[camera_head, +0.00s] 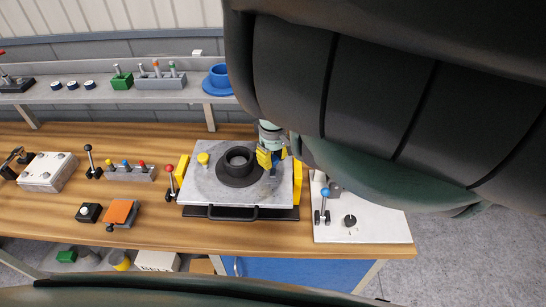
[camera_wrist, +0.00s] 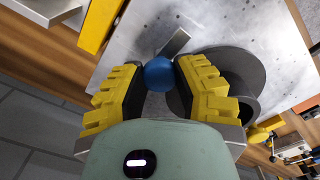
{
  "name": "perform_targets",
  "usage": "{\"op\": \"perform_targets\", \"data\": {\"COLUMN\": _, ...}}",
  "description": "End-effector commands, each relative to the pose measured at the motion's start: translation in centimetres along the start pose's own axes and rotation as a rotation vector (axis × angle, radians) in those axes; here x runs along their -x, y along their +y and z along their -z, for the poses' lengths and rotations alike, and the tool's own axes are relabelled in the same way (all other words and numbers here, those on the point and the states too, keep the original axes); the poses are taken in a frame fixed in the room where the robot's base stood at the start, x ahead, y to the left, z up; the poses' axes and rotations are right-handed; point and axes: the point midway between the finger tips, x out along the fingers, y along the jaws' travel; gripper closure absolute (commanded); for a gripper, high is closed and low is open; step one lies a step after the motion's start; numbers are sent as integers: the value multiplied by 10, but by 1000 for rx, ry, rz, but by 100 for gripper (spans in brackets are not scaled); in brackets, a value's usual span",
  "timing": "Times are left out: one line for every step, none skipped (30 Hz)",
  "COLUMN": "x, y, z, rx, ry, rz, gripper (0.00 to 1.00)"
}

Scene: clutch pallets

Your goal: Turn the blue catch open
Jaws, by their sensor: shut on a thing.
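The blue catch shows in the wrist view as a round blue knob (camera_wrist: 159,75) with a flat grey bar (camera_wrist: 174,43) beyond it, on the grey metal plate (camera_wrist: 125,55). My gripper (camera_wrist: 158,77) is shut on the blue knob, with its yellow ridged fingers on either side. In the head view my gripper (camera_head: 270,158) is at the right part of the plate (camera_head: 205,189), beside the black ring-shaped part (camera_head: 238,170). My arm and fingers hide most of the catch there.
A yellow knob (camera_head: 203,158) stands at the plate's left. Yellow blocks (camera_head: 297,183) flank the plate, and a black handle (camera_head: 233,213) is at its front. A red-knobbed lever (camera_head: 170,178) stands left. A white board (camera_head: 360,222) with a blue-knobbed lever (camera_head: 325,193) lies right.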

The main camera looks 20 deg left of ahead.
Motion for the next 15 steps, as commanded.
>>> {"op": "perform_targets", "data": {"x": -1, "y": 1, "z": 0, "rx": 1, "ry": 1, "rz": -2, "gripper": 100}}
{"op": "perform_targets", "data": {"x": -1, "y": 1, "z": 0, "rx": 1, "ry": 1, "rz": -2, "gripper": 67}}
{"op": "perform_targets", "data": {"x": -1, "y": 0, "z": 0, "rx": 0, "ry": 1, "rz": -1, "gripper": 63}}
{"op": "perform_targets", "data": {"x": -1, "y": 0, "z": 0, "rx": 0, "ry": 1, "rz": -1, "gripper": 60}}
{"op": "perform_targets", "data": {"x": -1, "y": 0, "z": 0, "rx": 0, "ry": 1, "rz": -1, "gripper": 56}}
{"op": "perform_targets", "data": {"x": -1, "y": 0, "z": 0, "rx": 0, "ry": 1, "rz": -1, "gripper": 52}}
{"op": "perform_targets", "data": {"x": -1, "y": 0, "z": 0, "rx": 0, "ry": 1, "rz": -1, "gripper": 49}}
{"op": "perform_targets", "data": {"x": 0, "y": 0, "z": 0, "rx": 0, "ry": 1, "rz": -1, "gripper": 46}}
{"op": "perform_targets", "data": {"x": 0, "y": 0, "z": 0, "rx": 0, "ry": 1, "rz": -1, "gripper": 42}}
{"op": "perform_targets", "data": {"x": 0, "y": 0, "z": 0, "rx": 0, "ry": 1, "rz": -1, "gripper": 39}}
{"op": "perform_targets", "data": {"x": 0, "y": 0, "z": 0, "rx": 0, "ry": 1, "rz": -1, "gripper": 36}}
{"op": "perform_targets", "data": {"x": 0, "y": 0, "z": 0, "rx": -1, "ry": 1, "rz": -1, "gripper": 34}}
{"op": "perform_targets", "data": {"x": 0, "y": 0, "z": 0, "rx": 0, "ry": 1, "rz": -1, "gripper": 34}}
{"op": "perform_targets", "data": {"x": 0, "y": 0, "z": 0, "rx": -1, "ry": 1, "rz": -1, "gripper": 34}}
{"op": "perform_targets", "data": {"x": 0, "y": 0, "z": 0, "rx": -1, "ry": 1, "rz": -1, "gripper": 34}}
